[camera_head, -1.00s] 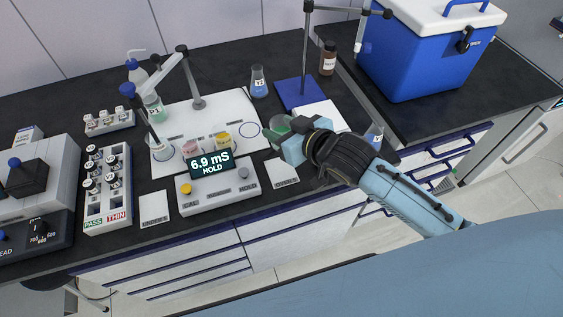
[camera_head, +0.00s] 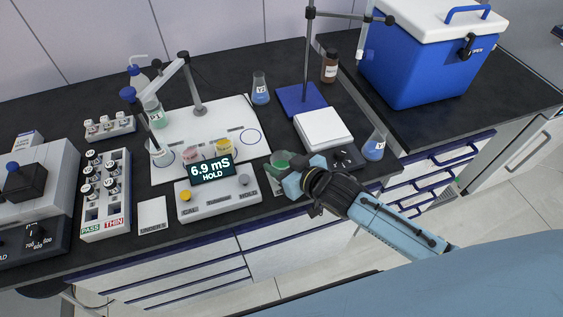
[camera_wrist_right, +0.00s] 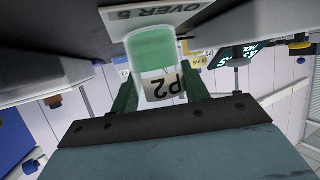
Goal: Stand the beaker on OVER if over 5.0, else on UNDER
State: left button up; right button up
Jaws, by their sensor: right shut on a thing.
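The beaker of green liquid (camera_head: 281,159) is in my right gripper (camera_head: 285,172). In the right wrist view the beaker (camera_wrist_right: 152,50) carries a P2 label and sits between the two green fingers, which are shut on it. The OVER 5 card (camera_wrist_right: 172,14) shows right by the beaker's base. In the head view this card (camera_head: 279,189) is mostly hidden under the gripper. I cannot tell whether the beaker touches it. The UNDER 5 card (camera_head: 152,216) lies bare left of the meter. The meter display (camera_head: 212,168) reads 6.9 mS, HOLD. My left gripper is not in view.
The meter box (camera_head: 217,197) stands just left of the gripper. A white balance (camera_head: 323,130) and a blue-liquid flask (camera_head: 374,146) are close on the right. Cups and a probe arm stand on the white tray (camera_head: 222,113). The bench's front edge is near.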

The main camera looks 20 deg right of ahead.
jog(key=o, duration=0.7)
jog(key=shift+f, duration=0.15)
jog(key=shift+c, duration=0.2)
jog(key=o, duration=0.4)
jog(key=shift+o, duration=0.2)
jog(key=shift+r, duration=0.25)
jog(key=p+v, duration=0.1)
jog(key=v, duration=1.1)
